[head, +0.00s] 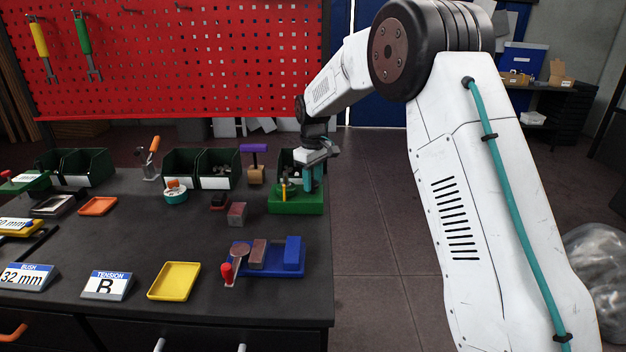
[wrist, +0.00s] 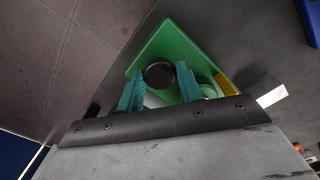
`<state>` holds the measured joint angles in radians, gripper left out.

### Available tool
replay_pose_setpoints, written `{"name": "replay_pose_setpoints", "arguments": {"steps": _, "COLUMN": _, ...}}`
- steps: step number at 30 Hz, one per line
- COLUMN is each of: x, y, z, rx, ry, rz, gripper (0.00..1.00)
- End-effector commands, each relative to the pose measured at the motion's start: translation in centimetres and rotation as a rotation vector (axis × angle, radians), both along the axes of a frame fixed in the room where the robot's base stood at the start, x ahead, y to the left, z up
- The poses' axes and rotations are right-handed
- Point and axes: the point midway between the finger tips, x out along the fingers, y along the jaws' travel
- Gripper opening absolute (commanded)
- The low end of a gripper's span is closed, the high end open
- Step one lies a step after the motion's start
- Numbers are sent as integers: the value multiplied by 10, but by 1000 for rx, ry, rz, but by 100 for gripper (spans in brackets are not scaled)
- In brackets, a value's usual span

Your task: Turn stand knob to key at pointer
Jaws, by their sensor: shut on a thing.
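The green stand (head: 295,204) sits at the right end of the dark table in the head view. It also shows in the wrist view (wrist: 172,38), under my gripper. A dark round knob (wrist: 159,75) on the stand lies between the teal fingers of my gripper (head: 309,178), which is shut on it from above. A small upright yellow piece (head: 284,190) stands at the left of the gripper, and a yellow part (wrist: 223,83) shows in the wrist view. I cannot tell which part is the pointer, and the key is not clearly visible.
A blue tray (head: 268,271) with blocks and a red-handled piece (head: 227,273) is nearer the front. A reddish block (head: 237,214) sits left of the stand. Dark green bins (head: 216,168) stand behind. The table's right edge is close to the stand.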

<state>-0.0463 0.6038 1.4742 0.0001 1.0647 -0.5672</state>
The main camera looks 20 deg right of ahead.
Motion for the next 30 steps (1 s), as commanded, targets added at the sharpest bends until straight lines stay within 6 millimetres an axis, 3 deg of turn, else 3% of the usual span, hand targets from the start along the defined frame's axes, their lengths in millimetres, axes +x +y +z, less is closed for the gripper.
{"name": "replay_pose_setpoints", "arguments": {"steps": 10, "x": 1, "y": 0, "z": 2, "rx": 0, "ry": -5, "rz": -125, "gripper": 13}}
{"name": "replay_pose_setpoints", "arguments": {"steps": 25, "x": 2, "y": 0, "z": 2, "rx": 0, "ry": -7, "rz": -143, "gripper": 13}}
{"name": "replay_pose_setpoints", "arguments": {"steps": 26, "x": 2, "y": 0, "z": 2, "rx": 0, "ry": -7, "rz": -143, "gripper": 41}}
{"name": "replay_pose_setpoints", "arguments": {"steps": 27, "x": 2, "y": 0, "z": 2, "rx": 0, "ry": -6, "rz": -143, "gripper": 52}}
{"name": "replay_pose_setpoints", "arguments": {"steps": 28, "x": 1, "y": 0, "z": 2, "rx": 0, "ry": -6, "rz": -143, "gripper": 58}}
{"name": "replay_pose_setpoints", "arguments": {"steps": 30, "x": 1, "y": 0, "z": 1, "rx": 0, "ry": -5, "rz": -143, "gripper": 58}}
